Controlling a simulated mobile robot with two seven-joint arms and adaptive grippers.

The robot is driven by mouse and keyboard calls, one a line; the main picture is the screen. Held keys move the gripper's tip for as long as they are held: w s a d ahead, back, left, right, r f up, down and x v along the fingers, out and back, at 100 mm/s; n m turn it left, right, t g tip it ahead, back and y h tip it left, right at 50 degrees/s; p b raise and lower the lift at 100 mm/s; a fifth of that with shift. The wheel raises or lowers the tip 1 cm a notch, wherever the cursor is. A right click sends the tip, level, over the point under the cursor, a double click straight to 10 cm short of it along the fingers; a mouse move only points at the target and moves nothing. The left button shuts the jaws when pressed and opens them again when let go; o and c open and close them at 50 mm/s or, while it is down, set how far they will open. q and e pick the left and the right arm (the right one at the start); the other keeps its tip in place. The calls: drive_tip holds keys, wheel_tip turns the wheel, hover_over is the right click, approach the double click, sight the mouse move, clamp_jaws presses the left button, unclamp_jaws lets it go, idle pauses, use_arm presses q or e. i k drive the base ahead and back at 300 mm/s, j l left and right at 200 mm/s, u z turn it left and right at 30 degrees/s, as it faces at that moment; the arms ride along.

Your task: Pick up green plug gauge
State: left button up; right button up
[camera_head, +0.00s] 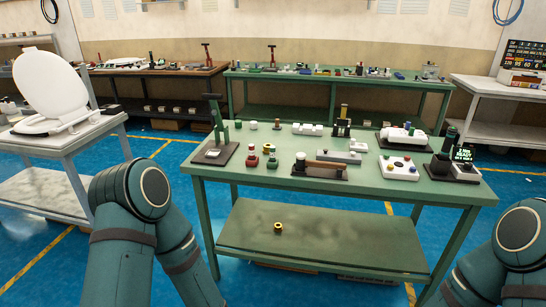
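A small green knobbed piece (272,162) stands upright on the green worktable (340,190), toward its left front. It looks like the green plug gauge, but it is too small to be sure. A similar red piece (252,157) stands just left of it. Both my arms show at the bottom left and bottom right, short of the tabletop. Neither gripper is in the picture, so their fingers are hidden from me.
A black stand with a green upright (216,135) is at the table's left end. White button boxes (399,167) and a dark display unit (464,163) are at the right. A lower shelf (320,235) holds a small ring (278,227).

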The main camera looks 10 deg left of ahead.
sight(272, 158)
drive_tip(key=i+j+z, duration=0.45)
drive_tip(key=j, duration=0.2)
drive_tip(key=i+j+z, duration=0.2)
drive_tip(key=j, duration=0.2)
